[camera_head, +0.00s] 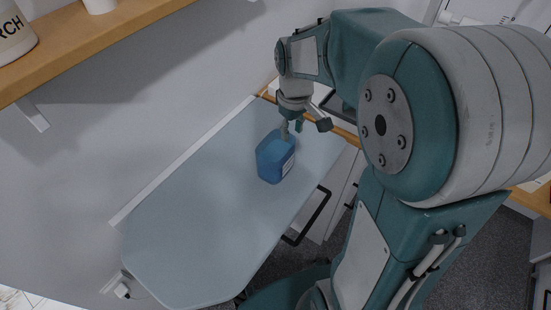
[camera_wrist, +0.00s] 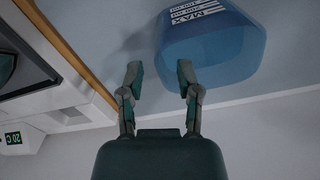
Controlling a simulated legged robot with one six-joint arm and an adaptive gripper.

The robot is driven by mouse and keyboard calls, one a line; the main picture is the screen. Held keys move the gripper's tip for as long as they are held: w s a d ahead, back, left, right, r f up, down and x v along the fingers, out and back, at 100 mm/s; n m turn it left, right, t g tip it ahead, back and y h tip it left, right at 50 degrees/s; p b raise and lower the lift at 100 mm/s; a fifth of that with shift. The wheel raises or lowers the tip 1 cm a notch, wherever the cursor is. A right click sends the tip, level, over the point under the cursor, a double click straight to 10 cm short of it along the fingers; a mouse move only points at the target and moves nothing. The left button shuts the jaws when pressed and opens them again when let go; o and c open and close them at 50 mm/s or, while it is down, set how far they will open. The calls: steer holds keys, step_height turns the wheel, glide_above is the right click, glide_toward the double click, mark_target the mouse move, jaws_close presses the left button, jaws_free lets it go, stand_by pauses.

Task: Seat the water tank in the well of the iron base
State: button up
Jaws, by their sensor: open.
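The water tank (camera_head: 272,160) is a translucent blue container standing on the pale ironing board. In the wrist view the tank (camera_wrist: 212,52) carries a white MAX label and lies just ahead and to the right of the fingers. My gripper (camera_head: 292,128) is at the tank's far end in the head view. In the wrist view my gripper (camera_wrist: 160,76) is open with nothing between its fingers; the right finger is close to the tank, and I cannot tell if they touch. A white and dark appliance (camera_wrist: 50,85) at the left may be the iron base; its well is not clearly visible.
The ironing board (camera_head: 190,225) has clear room left of the tank. A wall runs along its far side. A wooden shelf (camera_head: 95,40) with containers hangs at upper left. A wooden edge (camera_wrist: 68,50) and a green 20 C display (camera_wrist: 13,138) show in the wrist view.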

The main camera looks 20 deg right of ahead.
mark_target(291, 141)
step_height(291, 141, down, 4)
steer(key=shift+w+f, duration=0.1)
steer(key=shift+f, duration=0.15)
jaws_close()
steer(key=shift+r, duration=0.15)
